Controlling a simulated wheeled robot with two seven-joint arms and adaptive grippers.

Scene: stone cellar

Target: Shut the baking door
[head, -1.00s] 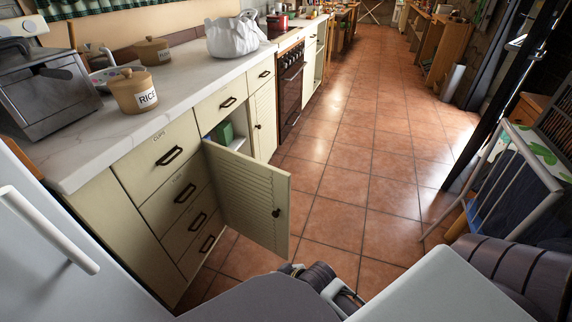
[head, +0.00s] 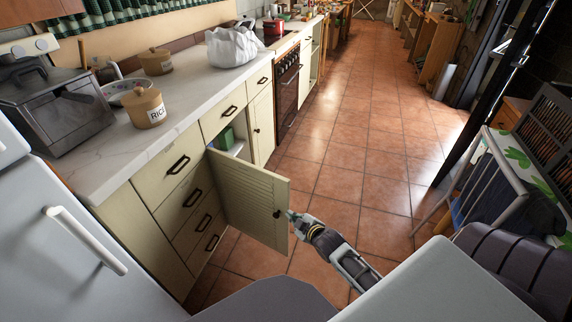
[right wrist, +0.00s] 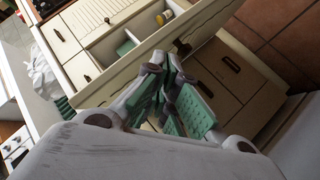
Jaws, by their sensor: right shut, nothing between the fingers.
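The open cream cabinet door (head: 245,195), with a louvred front and a dark knob (head: 277,213), stands swung out from the counter. I take it as the baking door; no label on it is readable. Behind it the cabinet opening (head: 238,147) shows a shelf with a green box (head: 226,138). My right gripper (head: 289,214) is shut and empty at the door's free edge, close to the knob; I cannot tell whether it touches. In the right wrist view its green-padded fingers (right wrist: 170,64) lie over the door panel (right wrist: 125,63). My left gripper is not in view.
Drawers (head: 182,198) stand left of the opening, under a marble worktop (head: 110,160) with a rice jar (head: 146,106) and a white bag (head: 233,46). A white fridge (head: 70,240) is near left. A metal-framed rack (head: 490,170) stands right. Tiled floor (head: 335,183) beyond the door is clear.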

